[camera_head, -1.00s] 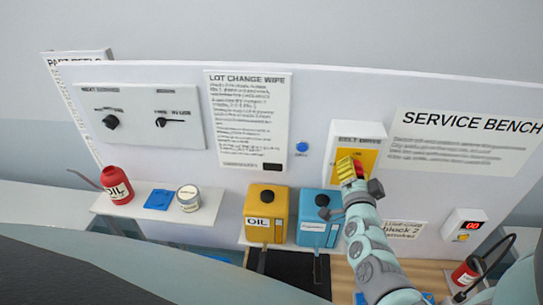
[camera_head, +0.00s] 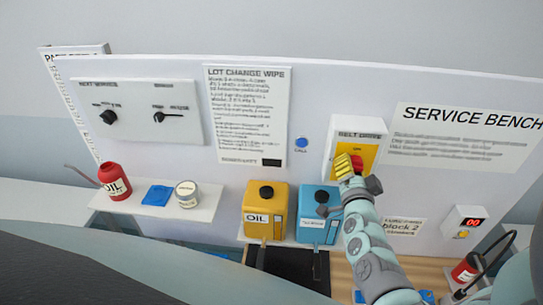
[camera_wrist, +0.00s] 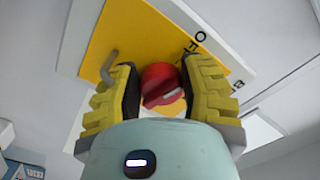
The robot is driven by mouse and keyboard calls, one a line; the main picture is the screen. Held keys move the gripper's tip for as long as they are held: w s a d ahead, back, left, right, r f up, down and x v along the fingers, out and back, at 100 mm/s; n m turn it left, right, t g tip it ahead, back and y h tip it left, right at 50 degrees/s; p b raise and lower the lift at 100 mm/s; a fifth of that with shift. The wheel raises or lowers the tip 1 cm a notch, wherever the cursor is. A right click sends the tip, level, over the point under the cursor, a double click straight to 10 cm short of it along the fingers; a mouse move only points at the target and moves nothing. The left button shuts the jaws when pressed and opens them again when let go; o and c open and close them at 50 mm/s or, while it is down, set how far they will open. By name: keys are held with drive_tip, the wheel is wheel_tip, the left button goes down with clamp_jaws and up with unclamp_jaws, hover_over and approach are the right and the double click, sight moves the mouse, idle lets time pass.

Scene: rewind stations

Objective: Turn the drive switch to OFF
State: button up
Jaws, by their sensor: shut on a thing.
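The drive switch is a red knob (camera_head: 357,162) on a yellow plate (camera_head: 370,151), set in a white box labelled BELT DRIVE (camera_head: 361,124) on the wall panel. My gripper (camera_head: 346,166) reaches it from below. In the wrist view, my gripper (camera_wrist: 160,100) has its yellow fingers on both sides of the red knob (camera_wrist: 160,84) and is shut on it. An OFF mark (camera_wrist: 198,40) shows on the plate beside the knob; an ON mark shows in the head view. A metal loop (camera_wrist: 109,68) stands out of the plate. The knob's exact angle is partly hidden by the fingers.
A yellow OIL canister (camera_head: 265,205) and a blue canister (camera_head: 312,228) stand below and left of my arm. A blue CALL button (camera_head: 301,142) is left of the switch box.

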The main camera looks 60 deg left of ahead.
drive_tip(key=shift+s+a+r, duration=0.1)
drive_tip(key=shift+s+a, duration=0.15)
idle(0.3)
drive_tip(key=o, duration=0.8)
drive_tip(key=shift+c, duration=0.2)
drive_tip(key=o, duration=0.4)
drive_tip(key=shift+f, duration=0.25)
drive_tip(key=v, duration=0.8)
drive_tip(key=shift+w+d+r, duration=0.1)
drive_tip(key=shift+w+r, duration=0.05)
drive_tip(key=shift+r, duration=0.15)
drive_tip(key=shift+o, duration=0.4)
